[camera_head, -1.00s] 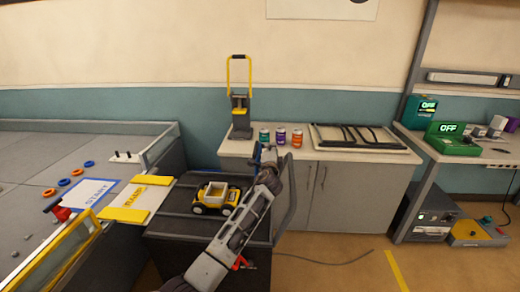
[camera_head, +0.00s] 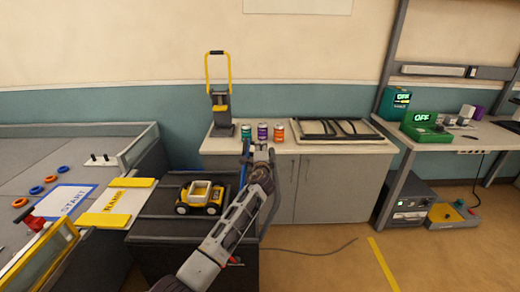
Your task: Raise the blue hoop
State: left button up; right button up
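A blue-grey hoop-shaped tube (camera_head: 274,205) stands at the right end of the dark cart, partly hidden behind my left arm. I cannot tell whether this is the hoop meant. Small blue rings (camera_head: 36,190) also lie on the grey arena at the far left, in a row with orange ones. My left gripper (camera_head: 258,150) is at the upper end of my raised arm, in front of the cabinet and close to the tube in the picture. Contact and finger opening are too small to tell. My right gripper is not in view.
A yellow toy truck (camera_head: 200,197) sits on the dark cart (camera_head: 160,203), beside the ramp (camera_head: 112,206). The low cabinet (camera_head: 312,185) behind holds cans, a yellow-handled stand (camera_head: 219,95) and a framed tray. A workbench (camera_head: 470,138) stands right. Floor at lower right is mostly clear.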

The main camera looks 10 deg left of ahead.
pick_arm(q)
jog(key=shift+w, duration=0.15)
jog(key=shift+r, duration=0.2)
jog(key=shift+s, duration=0.25)
jog(key=shift+v, duration=1.05)
jog(key=v, duration=0.9)
jog(key=shift+s+d+f, duration=0.15)
jog(key=shift+s, duration=0.05)
